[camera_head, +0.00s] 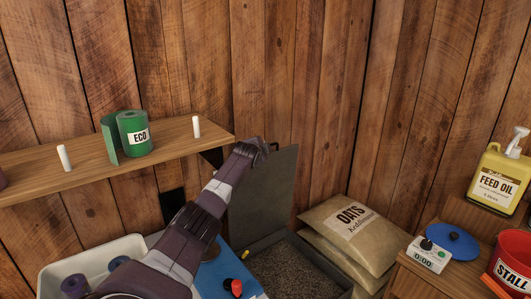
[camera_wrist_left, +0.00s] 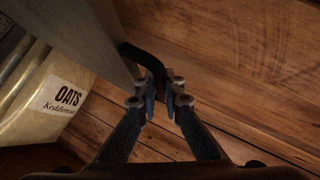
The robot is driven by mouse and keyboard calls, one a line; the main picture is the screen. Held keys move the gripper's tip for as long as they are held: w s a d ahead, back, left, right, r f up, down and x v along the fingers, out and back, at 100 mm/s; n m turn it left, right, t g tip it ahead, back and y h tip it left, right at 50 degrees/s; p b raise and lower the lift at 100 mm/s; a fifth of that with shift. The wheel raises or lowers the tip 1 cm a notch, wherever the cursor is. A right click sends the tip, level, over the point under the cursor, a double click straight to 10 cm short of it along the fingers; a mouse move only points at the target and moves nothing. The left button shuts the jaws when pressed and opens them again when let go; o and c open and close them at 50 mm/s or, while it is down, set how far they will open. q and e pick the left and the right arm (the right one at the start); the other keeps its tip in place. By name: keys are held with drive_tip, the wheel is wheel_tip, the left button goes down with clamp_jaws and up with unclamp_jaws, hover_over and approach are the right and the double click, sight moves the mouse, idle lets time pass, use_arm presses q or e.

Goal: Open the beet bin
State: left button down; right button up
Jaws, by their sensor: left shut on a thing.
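The bin (camera_head: 326,266) stands open at the bottom centre of the head view, with dark, grainy feed inside. Its grey lid (camera_head: 272,200) is raised nearly upright near the wooden wall, and shows in the left wrist view (camera_wrist_left: 75,35) too. My left gripper (camera_head: 257,148) is at the top edge of the lid. In the left wrist view its fingers (camera_wrist_left: 162,98) are shut on the black lid handle (camera_wrist_left: 148,58). No beet label is visible on the bin. My right gripper is not in view.
An oats sack (camera_head: 352,222) lies on another sack right of the bin. A shelf (camera_head: 80,167) with a green roll (camera_head: 134,134) is left of the lid. A white tub (camera_head: 88,260) is lower left. A wooden cabinet (camera_head: 410,278) holding a timer (camera_head: 428,254) is at right.

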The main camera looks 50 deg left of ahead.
use_arm(q)
drive_tip(key=shift+a+r, duration=0.1)
drive_tip(key=shift+a, duration=0.05)
drive_tip(key=c, duration=2.1)
unclamp_jaws()
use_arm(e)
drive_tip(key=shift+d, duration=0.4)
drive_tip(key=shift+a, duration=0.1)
